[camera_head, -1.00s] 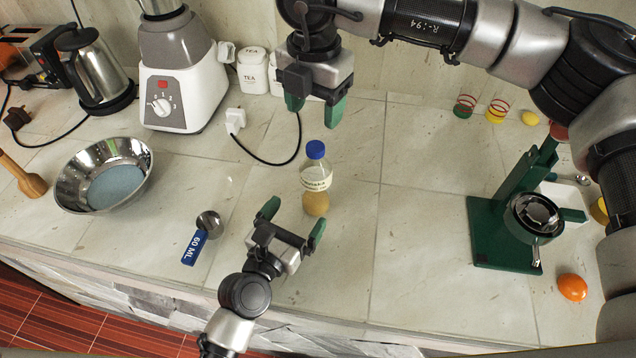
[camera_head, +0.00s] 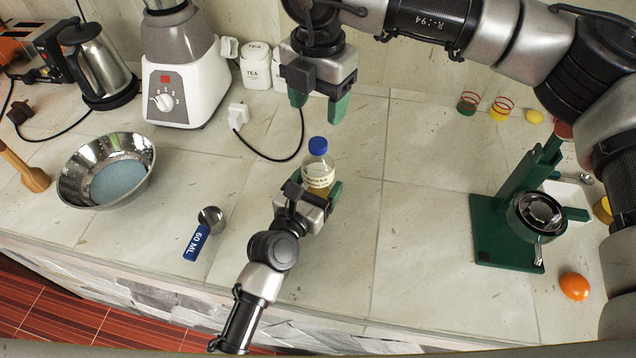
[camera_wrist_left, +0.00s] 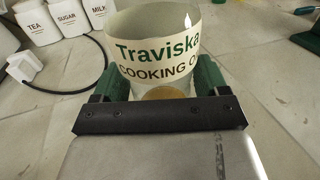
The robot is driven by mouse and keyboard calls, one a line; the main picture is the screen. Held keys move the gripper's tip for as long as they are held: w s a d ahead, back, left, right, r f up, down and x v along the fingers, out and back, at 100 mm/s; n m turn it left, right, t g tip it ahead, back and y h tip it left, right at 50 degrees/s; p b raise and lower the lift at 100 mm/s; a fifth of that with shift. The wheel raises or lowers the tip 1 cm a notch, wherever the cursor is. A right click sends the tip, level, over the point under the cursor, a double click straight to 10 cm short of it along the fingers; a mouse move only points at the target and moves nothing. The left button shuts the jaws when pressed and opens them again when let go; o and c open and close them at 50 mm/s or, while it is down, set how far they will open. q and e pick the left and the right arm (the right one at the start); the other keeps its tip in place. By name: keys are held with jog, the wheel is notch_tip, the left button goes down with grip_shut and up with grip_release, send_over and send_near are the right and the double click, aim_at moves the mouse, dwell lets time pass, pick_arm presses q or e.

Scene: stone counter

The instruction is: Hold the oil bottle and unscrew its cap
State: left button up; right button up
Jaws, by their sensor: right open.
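The oil bottle (camera_head: 318,172) stands upright on the counter. It is clear with yellowish oil, a pale label and a blue cap (camera_head: 318,145). In the left wrist view the bottle (camera_wrist_left: 155,50) fills the space between the green fingers, with its label facing the camera and its cap out of frame. My left gripper (camera_head: 314,188) has a finger on each side of the bottle's lower body. I cannot tell whether the fingers press on it. My right gripper (camera_head: 319,104) is open and empty, pointing down, above and behind the cap in the head view.
A steel bowl (camera_head: 70,185), a blue measuring scoop (camera_head: 197,242) and a blender (camera_head: 185,90) are to the left. White canisters (camera_head: 255,68) stand behind. A green press (camera_head: 490,230) and an orange fruit (camera_head: 574,286) are to the right. The counter right of the bottle is clear.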

pick_arm(q)
jog(key=c, duration=1.2)
grip_shut()
pick_arm(e)
jog(key=shift+s+a+y, duration=0.15)
jog(key=shift+a+y, duration=0.15)
jog(key=shift+a, duration=0.05)
jog(key=s+a+r+m+g+y, duration=0.4)
jog(key=a+r+y, duration=0.4)
jog(key=a+y, duration=0.4)
jog(key=w+a+r+m+t+y, duration=0.3)
jog(key=w+r+m+t+y, duration=0.55)
jog(key=m, duration=0.65)
jog(key=w+d+m+t+h, duration=0.3)
jog(key=w+m+t+h, duration=0.4)
jog(key=m, duration=0.4)
jog(key=m+g+h, duration=1.1)
jog(key=h, duration=0.3)
send_over(318, 142)
jog(key=f, duration=1.6)
jog(key=shift+w+a+f, duration=0.2)
jog(key=shift+w+f, duration=0.05)
jog(key=shift+s+d+f+n+g, duration=0.1)
jog(key=shift+s+d+n+g, duration=0.05)
jog(key=shift+s+n+g, duration=0.15)
jog(key=shift+f, duration=3.9)
